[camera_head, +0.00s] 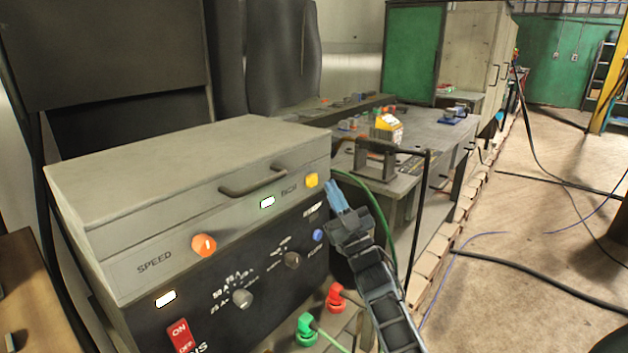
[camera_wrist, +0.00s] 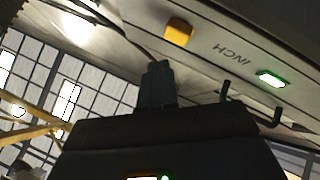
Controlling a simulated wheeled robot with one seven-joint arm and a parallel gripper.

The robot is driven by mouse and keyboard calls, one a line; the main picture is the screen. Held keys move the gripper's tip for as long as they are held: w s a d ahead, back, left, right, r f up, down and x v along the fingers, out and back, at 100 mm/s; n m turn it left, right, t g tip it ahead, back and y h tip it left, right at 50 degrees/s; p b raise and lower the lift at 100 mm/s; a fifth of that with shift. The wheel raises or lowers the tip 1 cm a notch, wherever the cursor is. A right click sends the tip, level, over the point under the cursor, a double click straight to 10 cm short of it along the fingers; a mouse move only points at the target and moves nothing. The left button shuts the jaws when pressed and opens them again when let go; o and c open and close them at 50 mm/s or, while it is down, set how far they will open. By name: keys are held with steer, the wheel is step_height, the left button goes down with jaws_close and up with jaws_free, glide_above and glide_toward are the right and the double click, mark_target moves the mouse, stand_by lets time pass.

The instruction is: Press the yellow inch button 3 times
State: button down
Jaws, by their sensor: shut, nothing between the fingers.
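The yellow inch button (camera_head: 311,180) is a small square block at the upper right of the grey control box's front panel. In the wrist view the yellow button (camera_wrist: 178,32) sits beside the printed word INCH, above my fingertips in the picture. My gripper (camera_head: 338,193) is at the right end of the box, with its blue fingers together and empty. The fingers (camera_wrist: 158,72) point toward the panel in the wrist view. A gap shows between the fingertips and the button in both views. Nothing hides the button.
The control box (camera_head: 190,165) also carries an orange speed knob (camera_head: 204,245), a lit green-edged lamp (camera_head: 267,202), a handle (camera_head: 252,182), a blue button (camera_head: 318,235) and a red ON/OFF switch (camera_head: 180,336). A workbench (camera_head: 425,135) stands behind. Cables lie on the open floor at right.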

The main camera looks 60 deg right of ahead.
steer(key=shift+s+a+p, duration=0.25)
steer(key=shift+s, duration=0.65)
steer(key=shift+s+a+p, duration=0.2)
steer(key=shift+s, duration=0.65)
stand_by(0.4)
stand_by(0.8)
steer(key=s+a+f+m+g+y, duration=0.15)
steer(key=a+f, duration=0.25)
steer(key=a, duration=0.7)
steer(key=s+a+f+g+y, duration=0.1)
steer(key=s+a+f+y, duration=0.2)
steer(key=a, duration=0.8)
steer(key=s+a+n+g+y, duration=0.4)
steer(key=s+a+y, duration=0.5)
steer(key=s+a, duration=0.6)
steer(key=shift+s+a+r+g, duration=0.4)
steer(key=shift+a+g, duration=0.25)
steer(key=shift+a, duration=0.1)
steer(key=shift+y, duration=0.25)
